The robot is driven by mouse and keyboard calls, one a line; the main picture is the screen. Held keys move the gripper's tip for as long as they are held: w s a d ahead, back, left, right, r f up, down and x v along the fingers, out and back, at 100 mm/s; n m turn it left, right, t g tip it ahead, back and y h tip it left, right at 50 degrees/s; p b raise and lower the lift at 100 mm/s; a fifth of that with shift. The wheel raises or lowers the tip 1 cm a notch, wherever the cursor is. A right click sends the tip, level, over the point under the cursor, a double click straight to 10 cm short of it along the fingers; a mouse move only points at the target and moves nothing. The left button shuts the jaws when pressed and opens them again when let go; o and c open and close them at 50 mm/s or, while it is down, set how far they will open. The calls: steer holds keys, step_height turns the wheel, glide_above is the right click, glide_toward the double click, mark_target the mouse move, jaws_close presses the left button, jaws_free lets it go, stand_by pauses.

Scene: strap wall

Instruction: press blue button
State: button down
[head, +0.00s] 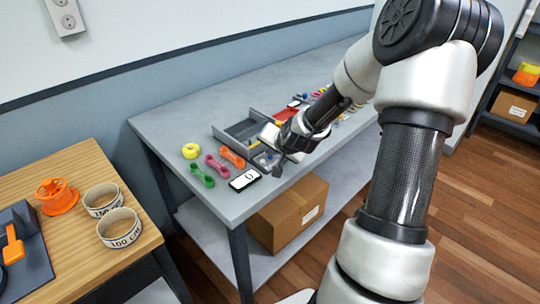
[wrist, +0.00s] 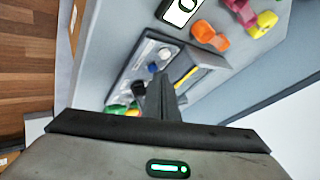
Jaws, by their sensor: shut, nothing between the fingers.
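The blue button (wrist: 153,68) shows in the wrist view on a light grey panel (wrist: 140,63), just beyond and slightly left of my fingertips. My gripper (wrist: 161,82) is shut and empty, its fingers together and pointing at the panel. I cannot tell whether the fingertips touch the panel.
A black-framed white display (head: 245,180) lies left of my gripper. A grey tray (head: 243,133) stands behind. A cardboard box (head: 287,214) sits on the lower shelf.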

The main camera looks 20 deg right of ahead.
steer(key=shift+r+p, duration=0.35)
steer(key=shift+r, duration=0.25)
steer(key=shift+r, duration=0.15)
steer(key=shift+r+p, duration=1.85)
steer(key=shift+r, duration=0.5)
